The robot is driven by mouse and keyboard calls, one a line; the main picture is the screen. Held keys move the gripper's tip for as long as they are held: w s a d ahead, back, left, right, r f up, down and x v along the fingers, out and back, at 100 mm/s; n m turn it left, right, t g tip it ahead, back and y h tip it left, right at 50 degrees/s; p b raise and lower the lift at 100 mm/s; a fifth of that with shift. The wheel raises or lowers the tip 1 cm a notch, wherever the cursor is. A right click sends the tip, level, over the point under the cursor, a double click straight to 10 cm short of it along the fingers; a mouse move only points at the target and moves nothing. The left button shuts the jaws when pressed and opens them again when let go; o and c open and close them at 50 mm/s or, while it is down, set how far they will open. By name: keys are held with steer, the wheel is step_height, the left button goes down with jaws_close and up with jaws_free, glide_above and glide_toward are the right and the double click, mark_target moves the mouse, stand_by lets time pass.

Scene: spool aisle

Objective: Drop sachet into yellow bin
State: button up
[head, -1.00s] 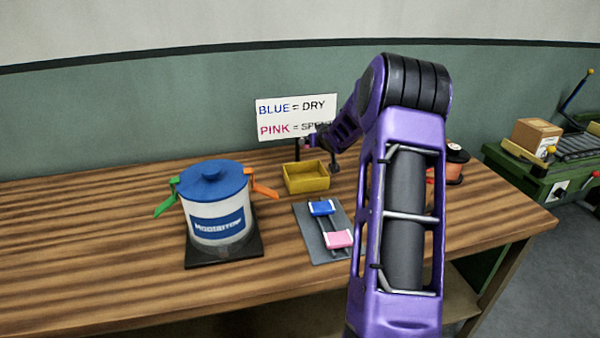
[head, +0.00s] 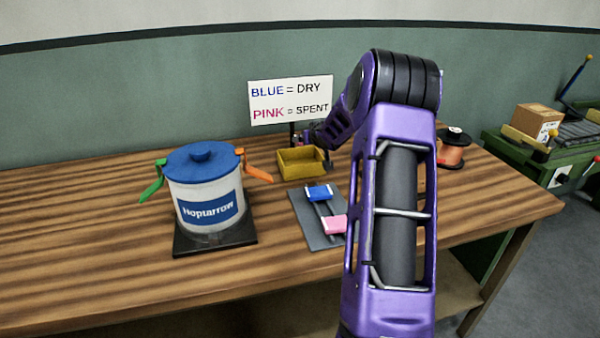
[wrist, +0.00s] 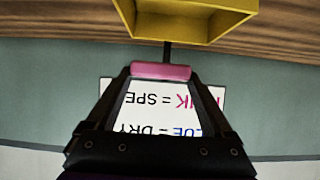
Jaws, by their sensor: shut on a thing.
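My gripper (wrist: 160,85) is shut on a pink sachet (wrist: 160,71), which shows between the fingertips in the wrist view. The yellow bin (wrist: 190,32) is at the top of that upside-down view, apart from the sachet. In the head view the yellow bin (head: 302,168) stands at the back of the wooden bench. My gripper (head: 304,138) is small there, just above and behind the bin's rim in the picture; the held sachet is hard to make out.
A grey plate (head: 303,217) holds a blue sachet (head: 319,192) and a pink sachet (head: 334,224). A blue-lidded canister (head: 205,190) stands left. A sign (head: 290,100) stands behind the bin. A copper spool (head: 452,152) is right of my arm.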

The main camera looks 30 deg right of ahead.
steer(key=o, duration=1.1)
steer(key=shift+s+r, duration=0.1)
steer(key=shift+p+v, duration=1.9)
steer(key=shift+v, duration=6.7)
steer(key=shift+a, duration=0.1)
